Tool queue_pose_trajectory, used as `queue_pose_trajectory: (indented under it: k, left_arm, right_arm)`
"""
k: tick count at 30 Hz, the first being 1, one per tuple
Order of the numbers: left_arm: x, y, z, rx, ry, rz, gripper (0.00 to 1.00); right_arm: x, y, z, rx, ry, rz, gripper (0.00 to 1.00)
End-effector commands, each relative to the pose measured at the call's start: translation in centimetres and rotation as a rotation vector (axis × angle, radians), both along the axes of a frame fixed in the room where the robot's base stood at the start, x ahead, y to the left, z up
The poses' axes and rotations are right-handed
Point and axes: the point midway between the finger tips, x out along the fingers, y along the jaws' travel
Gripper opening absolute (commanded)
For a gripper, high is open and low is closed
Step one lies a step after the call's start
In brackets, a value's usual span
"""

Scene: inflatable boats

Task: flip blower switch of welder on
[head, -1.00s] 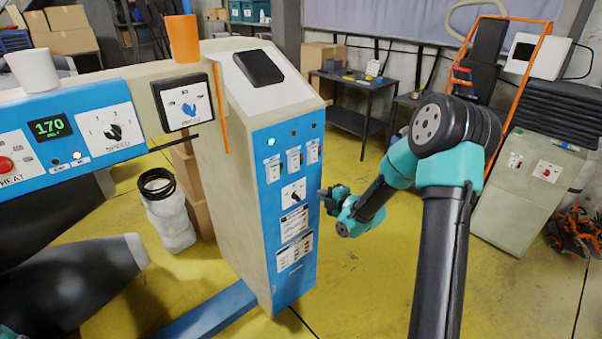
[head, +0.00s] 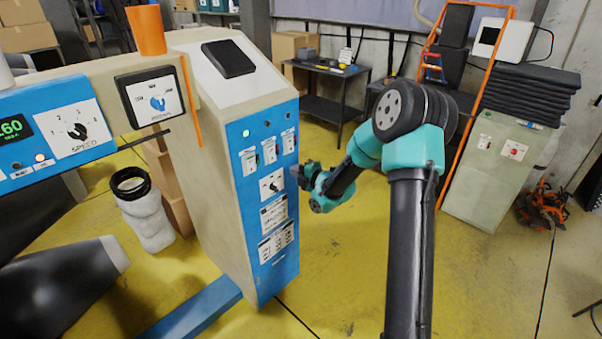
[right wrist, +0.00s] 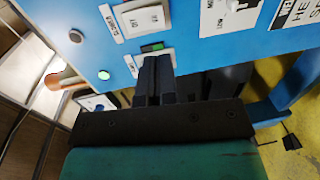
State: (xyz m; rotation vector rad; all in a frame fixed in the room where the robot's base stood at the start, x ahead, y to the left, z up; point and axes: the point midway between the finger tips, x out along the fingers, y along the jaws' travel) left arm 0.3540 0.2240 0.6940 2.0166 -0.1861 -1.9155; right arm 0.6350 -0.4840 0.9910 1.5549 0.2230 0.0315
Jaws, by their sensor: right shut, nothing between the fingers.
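The welder (head: 203,131) is a beige cabinet with a blue front panel (head: 273,278). Three white switches sit in a row near its top: a left one (head: 249,160), a middle one (head: 269,150) and a right one (head: 288,140). The lamp (head: 245,132) above the left switch glows green; the other two lamps are dark. My right gripper (head: 301,174) is shut and empty, close to the panel. In the right wrist view its fingers (right wrist: 155,78) partly cover a switch with a green part (right wrist: 152,47); another white switch (right wrist: 145,18) is beside it. The small labels are too blurred to read surely.
A selector knob (head: 272,186) sits below the switches. The welder's arm, with a speed dial (head: 78,130) and a green display (head: 14,129), reaches left. A dark table (head: 325,106) is behind.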

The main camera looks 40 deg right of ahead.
Motion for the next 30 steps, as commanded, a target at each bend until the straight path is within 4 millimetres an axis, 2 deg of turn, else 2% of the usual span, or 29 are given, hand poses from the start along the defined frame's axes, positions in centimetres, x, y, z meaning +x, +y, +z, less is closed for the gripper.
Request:
queue_pose_trajectory:
  k: [3, 15, 21, 30]
  left_arm:
    - [0.0, 0.0, 0.0, 0.0, 0.0, 0.0, 0.69]
    - [0.0, 0.0, 0.0, 0.0, 0.0, 0.0, 0.69]
    - [0.0, 0.0, 0.0, 0.0, 0.0, 0.0, 0.69]
    - [0.0, 0.0, 0.0, 0.0, 0.0, 0.0, 0.69]
  right_arm:
    - [2.1, 0.4, -0.3, 0.0, -0.001, 0.003, 0.0]
    - [8.3, 1.4, -1.1, 0.0, 0.0, 0.001, 0.0]
    - [9.6, 1.6, -1.2, 0.001, 0.001, 0.001, 0.0]
    - [9.7, 1.6, -1.2, 0.0, 0.0, 0.0, 0.0]
